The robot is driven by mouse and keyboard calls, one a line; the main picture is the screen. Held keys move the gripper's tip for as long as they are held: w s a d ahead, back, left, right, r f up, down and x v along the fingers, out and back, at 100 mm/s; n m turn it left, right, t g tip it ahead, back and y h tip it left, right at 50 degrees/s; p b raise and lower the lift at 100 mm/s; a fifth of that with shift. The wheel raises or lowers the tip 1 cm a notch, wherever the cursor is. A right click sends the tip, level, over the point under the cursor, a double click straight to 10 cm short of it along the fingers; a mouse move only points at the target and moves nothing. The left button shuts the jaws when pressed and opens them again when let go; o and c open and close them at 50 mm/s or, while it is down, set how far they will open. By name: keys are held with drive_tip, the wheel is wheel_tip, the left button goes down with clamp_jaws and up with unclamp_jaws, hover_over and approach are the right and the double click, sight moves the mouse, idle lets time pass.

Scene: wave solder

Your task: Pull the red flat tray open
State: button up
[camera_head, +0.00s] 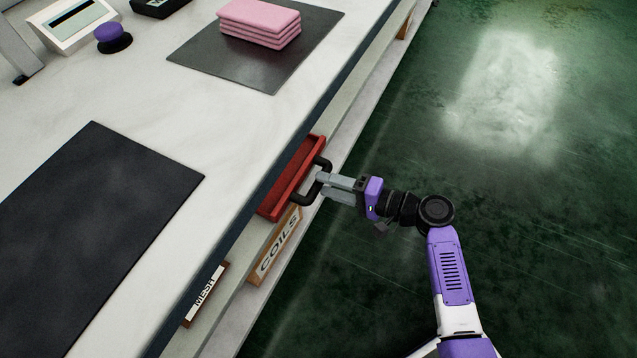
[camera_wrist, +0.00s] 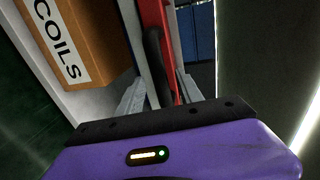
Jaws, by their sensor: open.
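The red flat tray (camera_head: 290,180) sticks out a little from under the edge of the white bench, with a black bar handle (camera_head: 316,182) on its front. My gripper (camera_head: 323,185) is at this handle, with its fingers reaching to it from the right. In the wrist view the dark handle (camera_wrist: 154,65) runs between the two open fingers of my gripper (camera_wrist: 160,92). The tray's red front (camera_wrist: 160,50) shows just beyond it. Whether a finger touches the handle I cannot tell.
A brown box labelled COILS (camera_head: 275,247) sits just below the tray, close to my gripper; it also shows in the wrist view (camera_wrist: 85,40). A box labelled MESH (camera_head: 205,295) is nearer. The green floor (camera_head: 500,200) to the right is clear.

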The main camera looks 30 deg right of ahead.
drive_tip(key=shift+b+x, duration=0.3)
drive_tip(key=shift+x, duration=1.2)
drive_tip(key=shift+c, duration=0.4)
clamp_jaws()
